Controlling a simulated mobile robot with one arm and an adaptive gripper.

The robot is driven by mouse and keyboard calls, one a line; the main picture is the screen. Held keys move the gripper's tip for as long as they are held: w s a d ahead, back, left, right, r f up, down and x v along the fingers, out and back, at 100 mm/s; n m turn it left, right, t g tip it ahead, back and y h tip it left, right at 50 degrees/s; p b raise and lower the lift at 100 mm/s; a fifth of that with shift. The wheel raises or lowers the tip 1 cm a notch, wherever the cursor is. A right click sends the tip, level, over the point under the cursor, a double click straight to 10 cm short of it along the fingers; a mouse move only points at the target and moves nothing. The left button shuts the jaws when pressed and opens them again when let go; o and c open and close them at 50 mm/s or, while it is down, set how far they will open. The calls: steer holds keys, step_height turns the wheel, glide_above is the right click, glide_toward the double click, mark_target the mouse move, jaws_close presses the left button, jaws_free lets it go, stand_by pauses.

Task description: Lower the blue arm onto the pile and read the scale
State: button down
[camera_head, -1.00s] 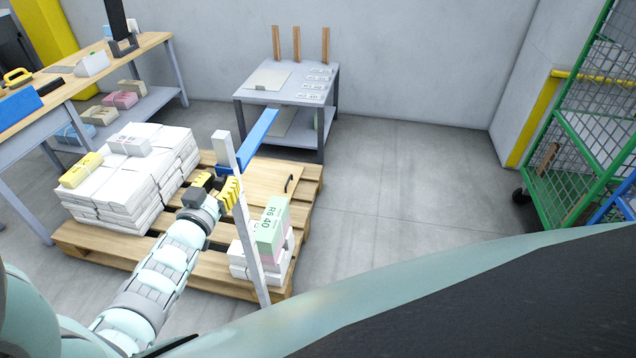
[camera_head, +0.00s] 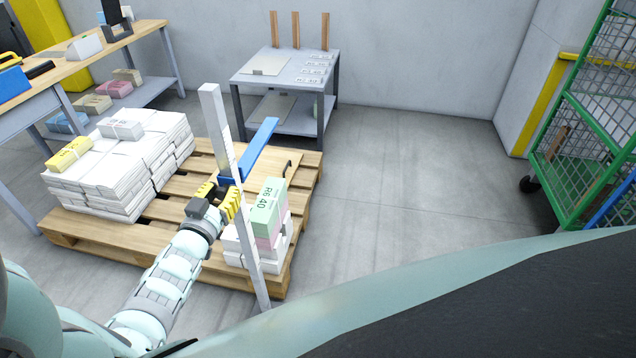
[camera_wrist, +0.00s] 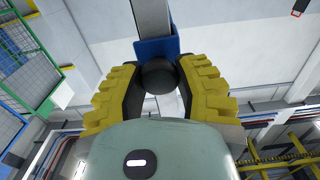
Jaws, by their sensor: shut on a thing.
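The blue arm (camera_head: 258,147) juts from a blue collar around an upright pale grey post (camera_head: 212,110) toward the back right. In the wrist view the blue collar (camera_wrist: 157,48) has a round black knob (camera_wrist: 158,77). My gripper (camera_head: 224,197) is shut on this knob, with a yellow finger on each side. A pile of bundles stands right beside the post on the pallet, with white ones (camera_head: 238,246) below, pink between and a green one (camera_head: 268,208) marked "R6 40" on top. The arm looks higher than the pile; the gap cannot be judged. No scale marks are legible.
The wooden pallet (camera_head: 92,240) also bears a wide stack of white papers (camera_head: 105,172) at left. A grey table (camera_head: 283,70) stands behind, a workbench (camera_head: 150,30) at left. A green mesh cage (camera_head: 600,130) is at right. The floor (camera_head: 410,170) between is clear.

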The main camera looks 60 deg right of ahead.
step_height(320, 180, down, 17)
steer(key=b, duration=1.1)
steer(key=shift+f+b, duration=0.15)
steer(key=shift+b, duration=0.15)
steer(key=c, duration=0.6)
jaws_free()
steer(key=shift+a, duration=0.15)
glide_toward(241, 232)
steer(key=v, duration=0.5)
steer(key=shift+s+a, duration=0.15)
